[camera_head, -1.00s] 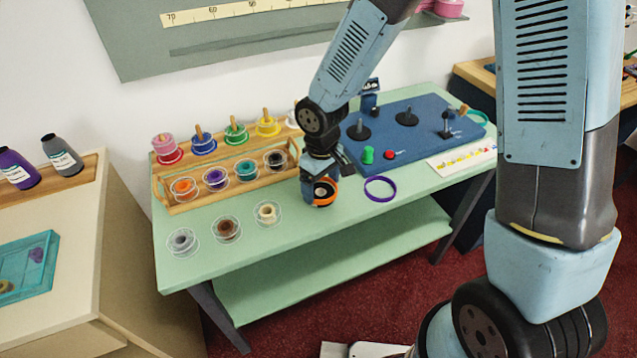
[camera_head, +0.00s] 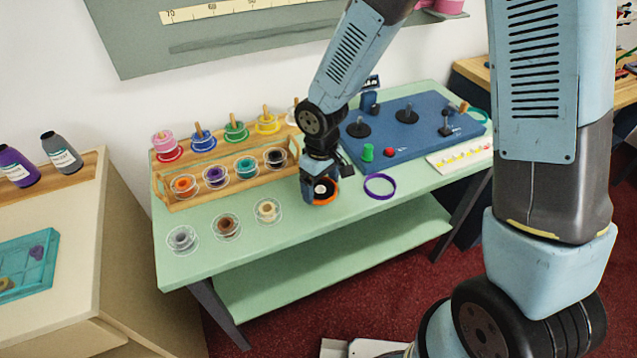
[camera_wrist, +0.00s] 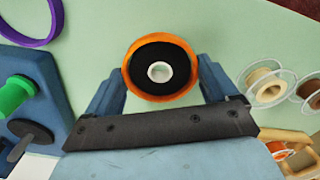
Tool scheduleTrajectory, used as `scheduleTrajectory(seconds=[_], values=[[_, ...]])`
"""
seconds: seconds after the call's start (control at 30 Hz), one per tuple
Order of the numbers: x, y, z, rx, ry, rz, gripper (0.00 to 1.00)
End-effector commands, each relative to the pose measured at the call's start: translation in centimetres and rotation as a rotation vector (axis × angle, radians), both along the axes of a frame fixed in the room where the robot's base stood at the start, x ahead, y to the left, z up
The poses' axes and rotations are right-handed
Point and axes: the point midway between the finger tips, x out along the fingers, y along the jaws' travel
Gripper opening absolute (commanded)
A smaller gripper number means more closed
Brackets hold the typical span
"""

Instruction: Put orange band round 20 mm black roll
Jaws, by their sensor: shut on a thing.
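The orange band (camera_wrist: 160,99) encircles the black roll (camera_wrist: 143,80) in the wrist view. The roll has a white core with a hole, and a narrow gap shows between roll and band in places. My gripper (camera_wrist: 162,78) is shut on the orange band, with one blue finger at each side of it. In the head view the orange band (camera_head: 331,201) shows below my gripper (camera_head: 319,190) near the counter's front edge. The roll is partly hidden there. I cannot tell whether the band rests on the counter.
A purple band (camera_head: 380,186) lies to the right on the green counter (camera_head: 300,228). Clear spools, including a cream one (camera_head: 267,211), stand to the left. A wooden rack (camera_head: 215,190) with coloured spools is behind them. A blue board (camera_head: 412,132) with black posts fills the right side.

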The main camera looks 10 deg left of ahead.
Motion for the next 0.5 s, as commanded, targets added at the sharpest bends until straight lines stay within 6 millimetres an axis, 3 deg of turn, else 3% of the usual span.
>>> scheduleTrajectory(seconds=[0.37,0.4,0.5], values=[[0.00,0.00,-0.11,0.000,0.000,0.000,0.59],[0.00,0.00,-0.10,0.000,0.000,0.000,0.91],[0.00,0.00,-0.10,0.000,0.000,0.000,1.00]])
